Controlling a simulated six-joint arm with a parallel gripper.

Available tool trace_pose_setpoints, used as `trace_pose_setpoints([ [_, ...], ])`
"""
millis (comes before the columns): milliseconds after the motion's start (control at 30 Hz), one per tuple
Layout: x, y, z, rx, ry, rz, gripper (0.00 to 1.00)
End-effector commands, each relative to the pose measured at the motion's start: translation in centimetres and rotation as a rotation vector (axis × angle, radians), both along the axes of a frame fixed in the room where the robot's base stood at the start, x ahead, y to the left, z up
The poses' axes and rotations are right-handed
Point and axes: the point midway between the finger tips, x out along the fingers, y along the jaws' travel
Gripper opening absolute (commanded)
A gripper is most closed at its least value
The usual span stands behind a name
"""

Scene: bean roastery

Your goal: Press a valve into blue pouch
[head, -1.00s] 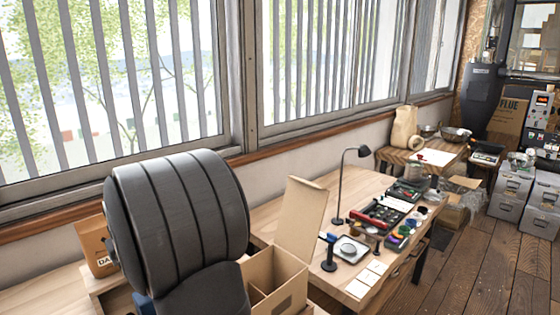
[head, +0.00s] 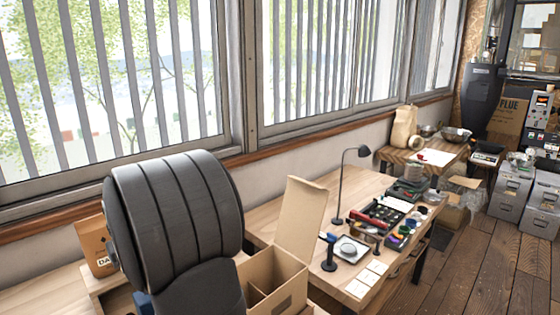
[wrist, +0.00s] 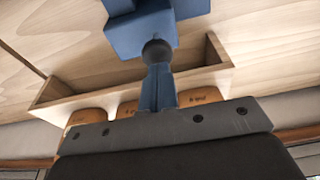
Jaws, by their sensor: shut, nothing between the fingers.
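In the wrist view my gripper (wrist: 158,60) has its blue fingers together with a dark rounded end, and nothing is seen held. A blue angular block (wrist: 143,28) lies just beyond the fingertips; I cannot tell whether it is the blue pouch or whether the tips touch it. In the head view my arm hides the gripper, and only a small blue patch (head: 143,302) shows at its lower left; I cannot tell what it is. No valve can be made out for sure; small coloured round items (head: 400,237) on the desk are too small to identify.
An open cardboard box (head: 255,275) is right of my arm. The desk (head: 315,208) holds a lamp (head: 341,190), a blue-handled tool (head: 331,252) and a scale (head: 347,248).

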Motion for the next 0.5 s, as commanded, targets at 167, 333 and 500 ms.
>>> trace_pose_setpoints([
  [167, 0.0, 0.0, -0.6, -0.001, 0.001, 0.0, 0.0],
  [333, 0.0, 0.0, -1.1, 0.0, 0.0, 0.0, 0.0],
  [500, 0.0, 0.0, -1.6, -0.001, 0.001, 0.0, 0.0],
])
